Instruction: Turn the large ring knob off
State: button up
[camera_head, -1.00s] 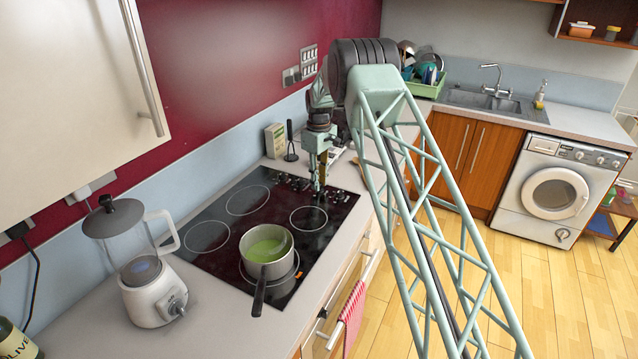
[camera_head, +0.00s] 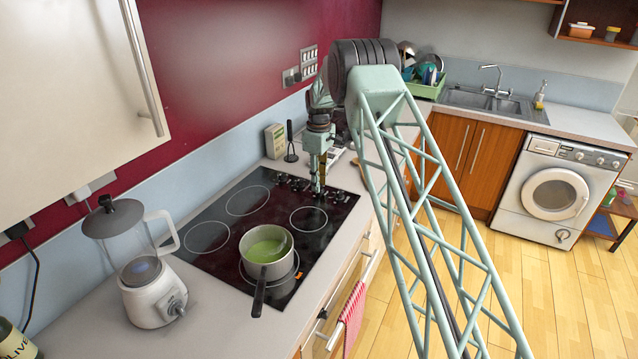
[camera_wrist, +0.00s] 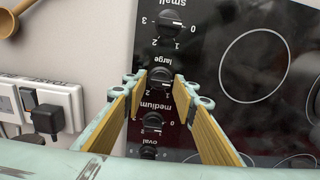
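The large ring knob (camera_wrist: 160,77), a dark round knob under an upside-down "large" label, sits on the black hob (camera_head: 215,210). My gripper (camera_wrist: 160,82) points down at the hob's knob row, its two yellow-padded fingers open. In the wrist view the fingertips stand on either side of the large knob, with gaps visible; I cannot tell whether they reach its height. In the head view my gripper (camera_head: 318,190) is at the hob's far end and hides part of the knob row. The knob's exact setting is too small to read.
The small knob (camera_wrist: 170,25), medium knob (camera_wrist: 152,122) and oval knob (camera_wrist: 148,153) are in the same row, close by. A pan of green soup (camera_head: 266,250) stands on the near ring. A socket (camera_wrist: 45,108) is on the left in the wrist view.

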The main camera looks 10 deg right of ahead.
jog(key=shift+o, duration=0.9)
jog(key=shift+r, duration=0.15)
notch_tip(320, 180, up, 12)
dwell(0.6)
